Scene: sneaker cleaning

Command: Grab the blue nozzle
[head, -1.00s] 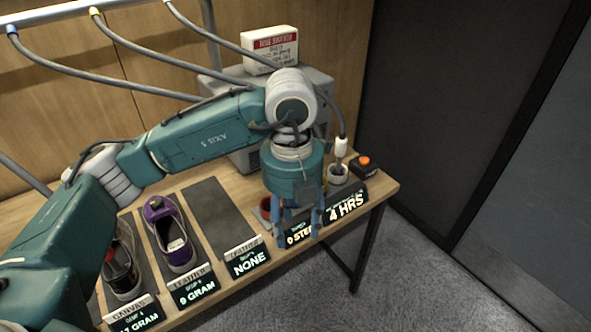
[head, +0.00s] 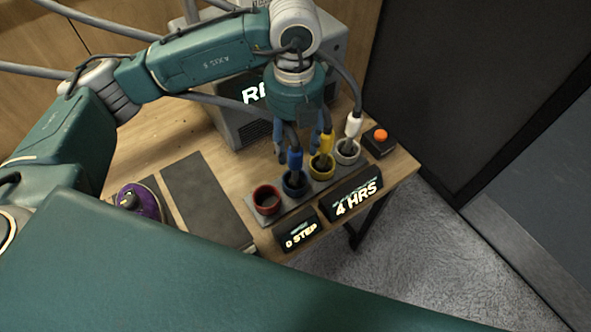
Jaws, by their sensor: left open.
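The blue nozzle (head: 295,160) hangs on a grey hose and stands upright with its tip in a dark blue cup (head: 295,184) on the table. My left gripper (head: 298,146) points down above the cups and is open. Its blue fingers show close to the blue nozzle, partly covered by the nozzle and hoses. I cannot tell whether they touch it or stand around it. My right gripper is not in view.
A yellow nozzle (head: 326,145) and a white nozzle (head: 352,128) stand close by in their cups. A red cup (head: 266,200) is empty. An orange button (head: 380,135) is at the right. A purple sneaker (head: 146,201) lies left; a dark mat (head: 205,192) is bare.

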